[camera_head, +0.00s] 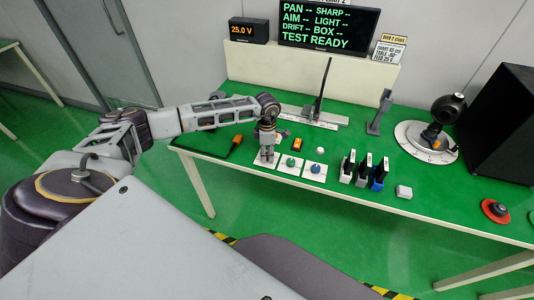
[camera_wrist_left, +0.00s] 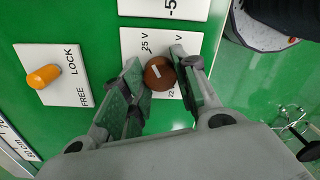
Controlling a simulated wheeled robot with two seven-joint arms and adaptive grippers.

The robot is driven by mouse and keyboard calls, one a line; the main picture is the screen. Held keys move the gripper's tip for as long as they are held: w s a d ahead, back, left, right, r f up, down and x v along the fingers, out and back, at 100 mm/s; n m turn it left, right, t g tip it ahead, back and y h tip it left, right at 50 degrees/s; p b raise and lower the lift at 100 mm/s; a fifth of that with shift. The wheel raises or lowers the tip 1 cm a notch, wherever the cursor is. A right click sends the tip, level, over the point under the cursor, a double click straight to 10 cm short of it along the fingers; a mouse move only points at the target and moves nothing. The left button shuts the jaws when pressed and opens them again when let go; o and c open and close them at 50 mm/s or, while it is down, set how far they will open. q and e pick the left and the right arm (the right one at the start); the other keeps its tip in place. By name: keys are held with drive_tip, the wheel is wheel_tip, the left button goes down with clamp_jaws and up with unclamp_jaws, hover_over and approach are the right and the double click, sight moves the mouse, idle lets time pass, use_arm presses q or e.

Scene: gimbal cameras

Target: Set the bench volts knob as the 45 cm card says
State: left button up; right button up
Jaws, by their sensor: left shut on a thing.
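My left gripper (camera_head: 267,153) is over the leftmost white plate at the bench's front edge. In the left wrist view my left gripper (camera_wrist_left: 157,82) is closed around a round brown knob (camera_wrist_left: 159,72), with a finger on each side. The knob has a white mark on top. Its white plate (camera_wrist_left: 133,40) shows "25 V" and, partly hidden by a finger, "22". The orange voltage display (camera_head: 248,30) reads 25.0 V. The small white card (camera_head: 390,50) at the back appears to say chart 45 cm and feed 25 V. My right gripper is out of view.
A dark screen (camera_head: 328,27) reads TEST READY. Beside the knob is an orange lever (camera_wrist_left: 43,76) marked LOCK and FREE. Green (camera_head: 291,162) and blue (camera_head: 315,168) knobs stand just right of the gripper. Several upright blocks and a red button (camera_head: 495,208) stand farther right.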

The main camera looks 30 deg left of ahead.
sight(267, 154)
use_arm(q)
drive_tip(key=o, duration=1)
drive_tip(key=shift+o, duration=0.2)
wheel_tip(267, 154, up, 12)
drive_tip(key=shift+w, duration=0.15)
drive_tip(key=shift+a, duration=0.1)
idle(0.4)
